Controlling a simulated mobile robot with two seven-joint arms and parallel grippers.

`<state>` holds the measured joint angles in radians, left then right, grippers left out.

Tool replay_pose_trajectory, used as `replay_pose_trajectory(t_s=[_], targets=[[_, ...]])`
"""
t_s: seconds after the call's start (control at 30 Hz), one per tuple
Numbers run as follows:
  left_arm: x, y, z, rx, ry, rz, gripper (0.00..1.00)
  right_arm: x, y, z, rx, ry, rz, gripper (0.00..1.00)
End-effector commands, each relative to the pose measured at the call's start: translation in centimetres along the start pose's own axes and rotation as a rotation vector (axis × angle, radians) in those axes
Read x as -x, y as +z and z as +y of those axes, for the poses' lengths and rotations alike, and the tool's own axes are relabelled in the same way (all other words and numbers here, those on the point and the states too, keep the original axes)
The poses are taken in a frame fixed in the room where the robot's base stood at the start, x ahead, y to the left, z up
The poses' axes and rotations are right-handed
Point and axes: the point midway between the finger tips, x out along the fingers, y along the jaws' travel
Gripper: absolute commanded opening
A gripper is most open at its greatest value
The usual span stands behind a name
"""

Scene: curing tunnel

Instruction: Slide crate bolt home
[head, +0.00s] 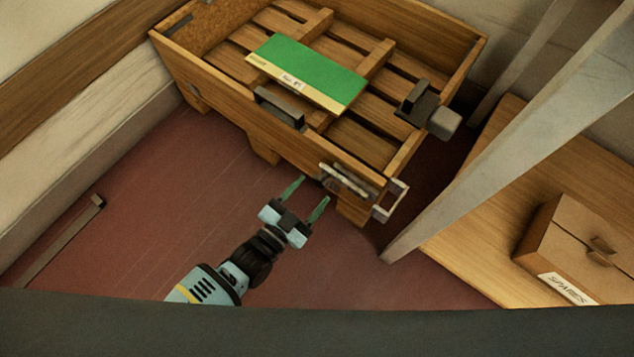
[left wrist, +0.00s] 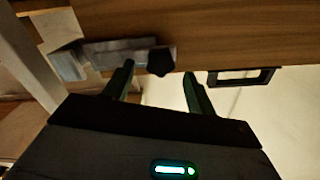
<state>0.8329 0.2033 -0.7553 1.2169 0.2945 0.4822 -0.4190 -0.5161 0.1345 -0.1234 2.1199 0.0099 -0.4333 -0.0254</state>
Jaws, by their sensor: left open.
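The wooden crate (head: 225,118) stands at the top of the head view. A grey metal bolt (head: 345,182) is mounted on its front wall near the right corner, with a pale metal bracket (head: 391,200) at that corner. In the left wrist view the bolt's plate (left wrist: 115,52) lies along the crate wall (left wrist: 225,30), and a dark knob (left wrist: 160,60) sticks out from it. My left gripper (head: 312,190) is open and empty, just in front of the wall and left of the bolt. In the wrist view its fingertips (left wrist: 158,70) are on either side of the knob; contact is unclear.
A dark handle (head: 280,107) sits left of the bolt. A green and cream box (head: 310,70) lies on the crate's slats. A dark and grey fitting (head: 428,108) is at the right wall. A slanted pale post (head: 480,150) and a cardboard box (head: 575,245) are at right.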

Motion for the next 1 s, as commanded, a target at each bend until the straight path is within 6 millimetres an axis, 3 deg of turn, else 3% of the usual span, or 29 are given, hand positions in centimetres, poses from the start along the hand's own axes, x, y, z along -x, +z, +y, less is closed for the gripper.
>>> replay_pose_trajectory(t_s=[0.23,0.6,1.0], targets=[[-2.8,0.1,0.1,0.001,0.001,0.0,0.56,-1.2,0.4,0.2,0.001,0.0,-0.005,0.0],[-3.3,0.0,0.0,0.0,0.001,-0.002,0.56,-1.4,-0.2,0.3,0.002,0.001,0.008,0.0],[-3.3,0.0,0.0,0.001,0.001,-0.002,0.04,-1.1,0.1,0.1,0.0,0.0,0.001,0.0]])
